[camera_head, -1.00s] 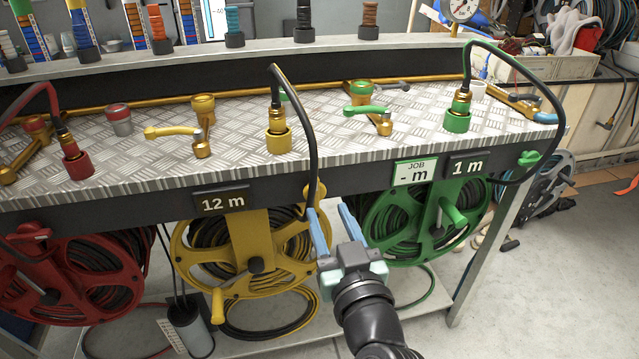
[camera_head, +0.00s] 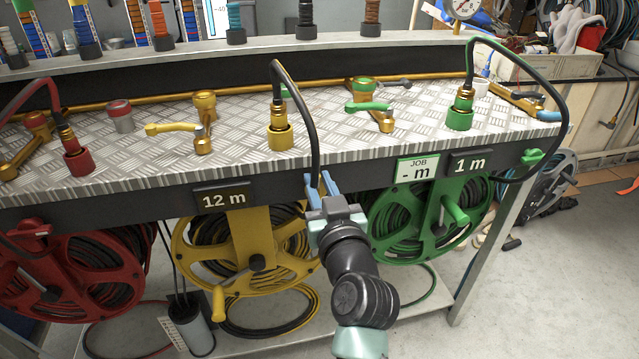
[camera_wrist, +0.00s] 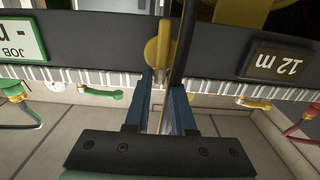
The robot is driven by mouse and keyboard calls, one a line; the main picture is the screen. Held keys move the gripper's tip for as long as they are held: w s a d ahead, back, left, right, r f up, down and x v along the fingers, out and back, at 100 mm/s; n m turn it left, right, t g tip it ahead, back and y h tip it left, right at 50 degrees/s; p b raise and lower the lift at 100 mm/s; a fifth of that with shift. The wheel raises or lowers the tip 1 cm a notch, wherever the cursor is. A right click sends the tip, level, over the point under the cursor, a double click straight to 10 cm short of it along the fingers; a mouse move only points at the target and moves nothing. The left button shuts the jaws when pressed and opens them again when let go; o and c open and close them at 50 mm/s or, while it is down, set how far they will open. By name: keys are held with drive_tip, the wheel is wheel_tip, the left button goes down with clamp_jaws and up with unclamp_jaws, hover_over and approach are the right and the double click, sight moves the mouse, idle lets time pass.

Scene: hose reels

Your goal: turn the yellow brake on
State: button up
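The yellow brake shows in the wrist view as a rounded yellow handle (camera_wrist: 157,52) upright against the dark front rail of the bench. In the head view it is hidden behind my gripper (camera_head: 322,188). My gripper is at the rail, right of the 12 m sign. In the wrist view its two blue fingers (camera_wrist: 165,95) stand apart with a gap between them, tips close to the handle. I cannot tell whether they touch it. The yellow reel (camera_head: 228,225) hangs below and to the left.
A black hose (camera_head: 316,130) loops down from the yellow fitting (camera_head: 280,138), right beside my fingers, and crosses the wrist view (camera_wrist: 182,45). The green reel (camera_head: 385,215) hangs to the right. The green brake (camera_head: 531,157) is at the rail's right end. A red reel (camera_head: 75,270) hangs left.

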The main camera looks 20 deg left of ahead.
clamp_jaws()
drive_tip(key=shift+m, duration=0.3)
drive_tip(key=m, duration=0.2)
drive_tip(key=m+p, duration=0.1)
drive_tip(key=shift+w+d+f+m, duration=0.1)
drive_tip(key=shift+w+d+m, duration=0.2)
drive_tip(key=shift+d+m, duration=0.1)
drive_tip(key=shift+w+d+f+m+p, duration=0.2)
drive_tip(key=shift+f+m+p, duration=0.35)
drive_tip(key=shift+m, duration=1.7)
drive_tip(key=shift+w+d+f+m+p, duration=0.1)
drive_tip(key=shift+d+f+m+p, duration=0.45)
drive_tip(key=shift+m, duration=1.65)
drive_tip(key=shift+w+f+m+p, duration=0.25)
drive_tip(key=shift+m+p, duration=0.55)
drive_tip(key=shift+m, duration=1.45)
drive_tip(key=shift+s+f, duration=0.1)
